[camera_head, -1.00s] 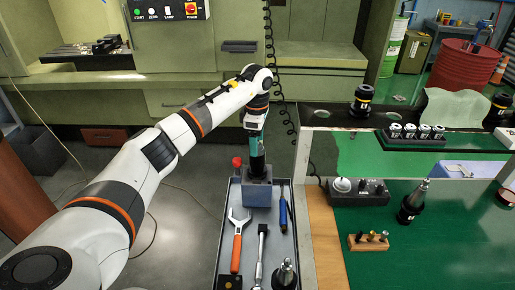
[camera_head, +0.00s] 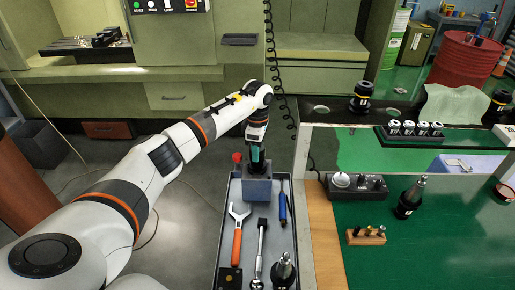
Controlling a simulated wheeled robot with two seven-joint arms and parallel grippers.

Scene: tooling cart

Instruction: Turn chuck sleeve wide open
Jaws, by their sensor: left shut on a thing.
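My left gripper (camera_head: 257,161) points straight down over a blue-grey block (camera_head: 258,188) at the far end of the grey tool tray (camera_head: 225,235). It is shut at the top of the block, where the chuck sleeve would be. The fingers hide what they hold, so I cannot make out the sleeve or how far it is turned. My right gripper is not in view.
An orange-handled wrench (camera_head: 237,240), a ratchet (camera_head: 261,245), a blue-handled tool (camera_head: 283,208) and a black tool holder (camera_head: 283,270) lie or stand in the tray. A red knob (camera_head: 237,158) is left of the block. A green-topped bench (camera_head: 430,245) is at right.

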